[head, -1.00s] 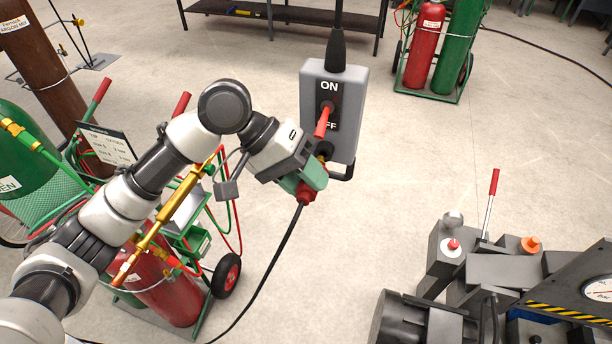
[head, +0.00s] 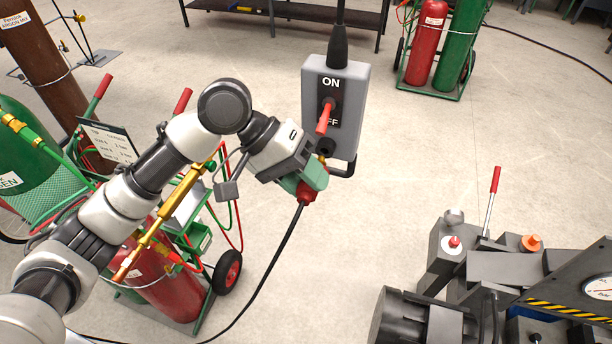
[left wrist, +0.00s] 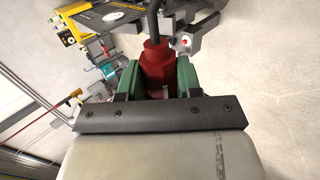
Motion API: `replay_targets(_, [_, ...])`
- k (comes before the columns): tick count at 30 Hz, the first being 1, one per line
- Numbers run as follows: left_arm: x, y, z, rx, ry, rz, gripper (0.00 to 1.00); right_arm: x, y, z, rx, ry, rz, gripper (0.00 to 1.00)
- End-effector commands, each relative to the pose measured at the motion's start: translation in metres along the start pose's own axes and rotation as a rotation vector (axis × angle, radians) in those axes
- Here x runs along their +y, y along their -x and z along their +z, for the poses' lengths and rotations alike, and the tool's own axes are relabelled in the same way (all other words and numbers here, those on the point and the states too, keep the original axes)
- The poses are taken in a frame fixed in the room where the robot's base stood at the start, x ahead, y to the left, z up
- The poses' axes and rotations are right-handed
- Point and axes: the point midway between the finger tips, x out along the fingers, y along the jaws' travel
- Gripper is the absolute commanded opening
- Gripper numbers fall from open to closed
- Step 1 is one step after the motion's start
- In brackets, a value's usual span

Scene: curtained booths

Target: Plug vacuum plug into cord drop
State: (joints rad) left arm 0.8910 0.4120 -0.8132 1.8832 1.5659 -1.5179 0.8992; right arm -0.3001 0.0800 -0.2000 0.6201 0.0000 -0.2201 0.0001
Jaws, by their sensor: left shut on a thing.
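The cord drop (head: 350,90) is a grey hanging box with an ON/OFF plate and a red lever. A dark round socket (head: 326,146) sits at its lower front. My left gripper (head: 309,178), with green fingers, is shut on the red vacuum plug (head: 305,193), just below and left of the socket. A brass-coloured tip (head: 321,158) shows between the fingers and the socket; I cannot tell whether it touches the socket. The plug's black cord hangs down to the floor. In the left wrist view the red plug (left wrist: 157,60) sits between both green fingers. My right gripper is out of view.
A cart with a red cylinder (head: 170,290) stands below my left arm. A grey machine with a gauge (head: 500,270) fills the lower right. A cart with red and green cylinders (head: 455,50) stands at the back. The middle floor is clear.

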Motion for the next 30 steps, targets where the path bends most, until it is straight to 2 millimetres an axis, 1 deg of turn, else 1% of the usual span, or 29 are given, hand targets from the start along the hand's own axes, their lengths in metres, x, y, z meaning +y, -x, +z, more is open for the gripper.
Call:
replay_targets(22, [0.0002,0.0003,-0.0001,0.001,-0.001,0.001,0.07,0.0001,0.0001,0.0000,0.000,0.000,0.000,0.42])
replay_targets(30, [0.0002,0.0002,-0.0056,0.001,0.001,0.001,0.07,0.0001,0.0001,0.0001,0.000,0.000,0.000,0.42])
